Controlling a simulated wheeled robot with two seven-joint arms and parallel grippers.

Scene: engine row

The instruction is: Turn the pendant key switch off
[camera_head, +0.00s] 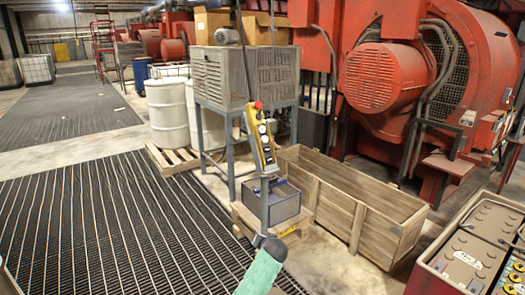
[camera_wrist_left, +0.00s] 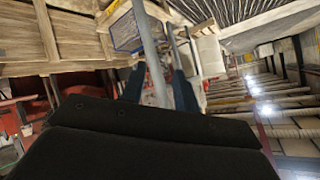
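The yellow pendant (camera_head: 262,143) with a column of dark and pale controls and a red button (camera_head: 258,105) at its top stands upright, slightly tilted, at the top of a grey post (camera_head: 264,203). Its key switch is too small to make out. My left gripper (camera_wrist_left: 159,66) shows two dark fingers spread apart in the left wrist view. The grey post (camera_wrist_left: 146,38) shows between or behind them; whether it lies inside the grasp I cannot tell. In the head view my arm's dark end is low, near the post's foot, well below the pendant. My right gripper is not in view.
A blue crate (camera_head: 283,203) sits on a low pallet behind the post. A long wooden crate (camera_head: 340,204) stands to its right, a grey cabinet on legs (camera_head: 224,75) behind. A battery tray (camera_head: 438,268) is at the front right.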

